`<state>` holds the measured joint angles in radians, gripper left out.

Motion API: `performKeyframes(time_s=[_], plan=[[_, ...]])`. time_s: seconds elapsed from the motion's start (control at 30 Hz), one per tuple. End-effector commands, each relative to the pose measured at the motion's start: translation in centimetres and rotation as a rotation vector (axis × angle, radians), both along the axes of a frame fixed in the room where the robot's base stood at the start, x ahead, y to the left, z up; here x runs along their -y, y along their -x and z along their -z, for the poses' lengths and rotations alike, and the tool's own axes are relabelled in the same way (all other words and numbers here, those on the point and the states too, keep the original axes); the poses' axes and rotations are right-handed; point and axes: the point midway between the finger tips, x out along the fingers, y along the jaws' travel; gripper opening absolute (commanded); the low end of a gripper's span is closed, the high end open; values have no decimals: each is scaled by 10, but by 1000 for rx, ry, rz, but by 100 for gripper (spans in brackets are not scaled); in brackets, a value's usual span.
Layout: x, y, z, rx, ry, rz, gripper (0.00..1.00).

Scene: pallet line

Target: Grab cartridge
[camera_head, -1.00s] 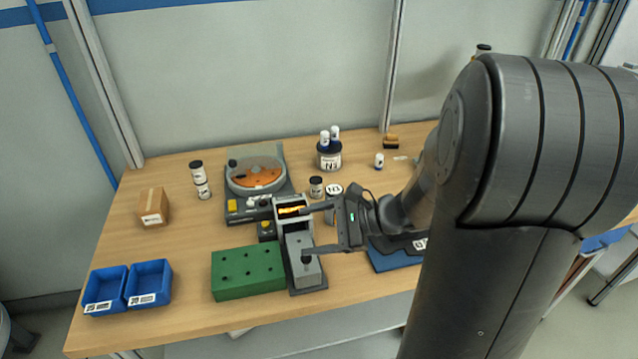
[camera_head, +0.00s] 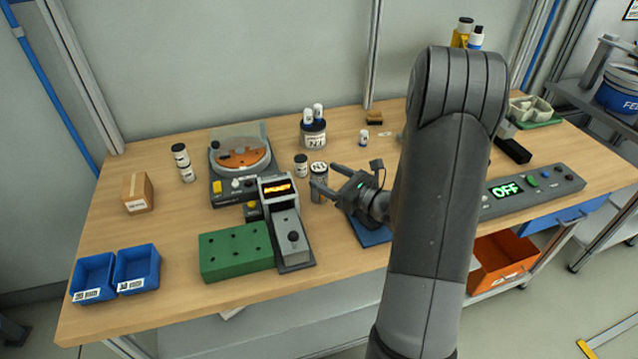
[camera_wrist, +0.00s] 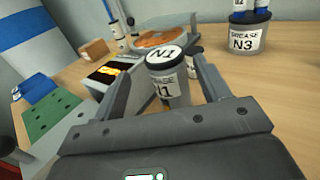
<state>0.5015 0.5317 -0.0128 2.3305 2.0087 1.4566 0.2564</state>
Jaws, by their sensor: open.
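A grey cartridge with a dark-rimmed white lid marked N1 (camera_head: 318,168) stands upright on the wooden table, right of the display device. My gripper (camera_head: 324,177) is open, with its fingers pointing left at the cartridge. In the wrist view the N1 cartridge (camera_wrist: 172,85) shows between my two spread fingers (camera_wrist: 162,75), its lower part hidden by the gripper body. I cannot tell whether a finger touches it. A larger N3 grease container (camera_head: 313,135) stands behind, with two small white bottles on top; it also shows in the wrist view (camera_wrist: 245,42).
A small dark-capped jar (camera_head: 301,166) stands close behind the cartridge. The device with a lit display (camera_head: 278,190) and the green holed block (camera_head: 236,252) are to the left. An orange-disc machine (camera_head: 240,160) stands farther back. A blue mat (camera_head: 372,236) lies under my gripper's right side.

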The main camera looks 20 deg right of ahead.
Motion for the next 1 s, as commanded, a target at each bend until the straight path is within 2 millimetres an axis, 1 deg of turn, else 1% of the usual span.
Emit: performKeyframes(time_s=[0.17,0.27,0.4,0.5,0.73,1.0], plan=[[-5,-9,1,-1,1,-1,69],[-9,-19,2,1,1,-3,69],[-19,-39,5,0,2,-4,69],[-25,-49,4,1,2,-2,69],[-26,-50,4,1,2,0,69],[-26,-50,4,1,2,-1,47]])
